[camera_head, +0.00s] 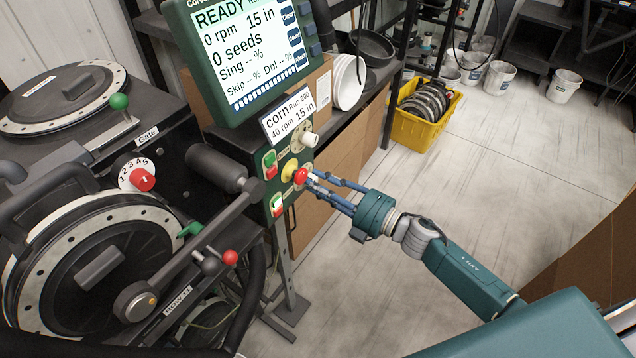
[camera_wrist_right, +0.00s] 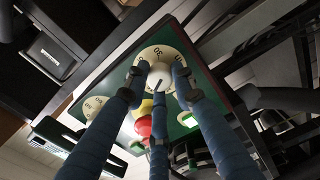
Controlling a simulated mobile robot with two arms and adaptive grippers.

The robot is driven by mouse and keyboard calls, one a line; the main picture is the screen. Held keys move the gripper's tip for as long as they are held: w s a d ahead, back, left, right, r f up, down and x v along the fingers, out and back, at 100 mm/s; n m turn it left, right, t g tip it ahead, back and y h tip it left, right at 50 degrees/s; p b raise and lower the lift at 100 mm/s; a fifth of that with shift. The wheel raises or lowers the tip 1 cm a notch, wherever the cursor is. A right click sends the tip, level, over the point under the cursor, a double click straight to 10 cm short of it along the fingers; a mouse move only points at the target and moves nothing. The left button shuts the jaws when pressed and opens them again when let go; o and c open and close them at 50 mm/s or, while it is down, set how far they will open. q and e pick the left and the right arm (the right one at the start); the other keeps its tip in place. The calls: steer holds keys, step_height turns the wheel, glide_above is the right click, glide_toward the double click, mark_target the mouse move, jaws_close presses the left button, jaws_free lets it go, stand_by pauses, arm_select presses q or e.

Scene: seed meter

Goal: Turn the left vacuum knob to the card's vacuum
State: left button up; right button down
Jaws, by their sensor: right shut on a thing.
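The green control box (camera_head: 275,207) carries a white knob (camera_head: 309,140) on a pale dial, near the top. A second white knob (camera_head: 314,178) shows beside the red stop button, partly hidden by my fingers. My right gripper (camera_head: 318,182) is shut on this second knob. In the right wrist view, its three fingers close round the white knob (camera_wrist_right: 160,76), which has a dark pointer line and a numbered dial behind it. The card (camera_head: 288,114) reads corn, 40 rpm, 15 in. The display (camera_head: 245,50) reads READY, 0 rpm, 15 in, 0 seeds. My left gripper is out of view.
A red stop button (camera_head: 301,176) on a yellow base sits just left of the fingers. Green and red push buttons (camera_head: 270,164) are farther left. The seed meter (camera_head: 95,265) with its levers fills the left. Open floor (camera_head: 480,180) lies to the right.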

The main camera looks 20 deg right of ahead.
steer(key=c, duration=1.4)
jaws_free()
steer(key=shift+c, duration=0.2)
steer(key=v, duration=1.2)
